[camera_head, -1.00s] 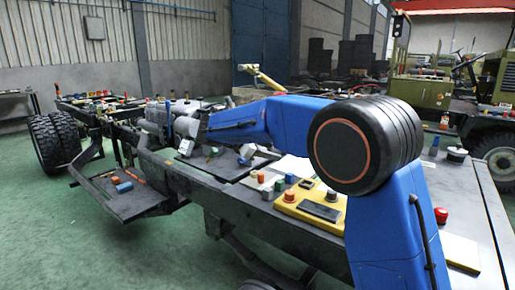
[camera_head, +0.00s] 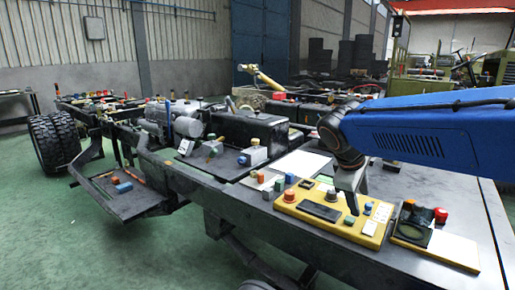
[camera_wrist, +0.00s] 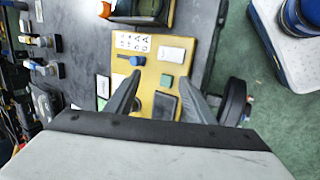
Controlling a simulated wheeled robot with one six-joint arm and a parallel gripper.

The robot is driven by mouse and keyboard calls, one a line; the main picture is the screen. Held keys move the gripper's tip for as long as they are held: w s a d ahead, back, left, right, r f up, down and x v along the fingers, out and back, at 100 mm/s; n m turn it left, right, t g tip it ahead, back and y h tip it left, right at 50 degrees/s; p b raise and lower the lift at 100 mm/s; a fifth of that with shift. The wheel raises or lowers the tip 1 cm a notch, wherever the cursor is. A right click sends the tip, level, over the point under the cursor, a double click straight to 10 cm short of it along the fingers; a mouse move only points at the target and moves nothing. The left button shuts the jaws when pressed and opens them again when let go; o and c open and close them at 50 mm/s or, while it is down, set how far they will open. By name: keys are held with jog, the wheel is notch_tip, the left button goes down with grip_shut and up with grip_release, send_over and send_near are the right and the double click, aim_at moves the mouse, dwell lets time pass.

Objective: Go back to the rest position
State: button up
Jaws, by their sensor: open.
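My gripper (camera_head: 348,208) hangs below my blue arm over the right part of the dark chassis bench, above the yellow control panel (camera_head: 318,225). In the wrist view, my gripper (camera_wrist: 157,88) has its two grey fingers apart with nothing held between them. The yellow panel also shows beneath it in the wrist view (camera_wrist: 149,75), with a green button, a blue knob and white plates on it. I cannot tell whether the fingertips touch the panel.
A second yellow-based unit (camera_head: 438,250) with a red button (camera_head: 440,215) stands at the right. White sheets (camera_head: 303,163), small coloured blocks and a grey box (camera_head: 253,155) lie to the left. Green floor (camera_head: 170,250) is open at the front left.

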jog(key=s+f+m+y, duration=0.1)
jog(key=s+f+m, duration=0.2)
jog(key=s, duration=0.4)
jog(key=s+d+f+m+t+y, duration=0.1)
jog(key=s+f+m+y, duration=0.1)
jog(key=s, duration=0.6)
jog(key=s+f+m+y, duration=0.1)
jog(key=s+f+m, duration=0.4)
jog(key=s+f, duration=0.1)
jog(key=shift+s+d+f+y, duration=0.15)
jog(key=shift+s+y, duration=0.15)
jog(key=shift+s, duration=0.4)
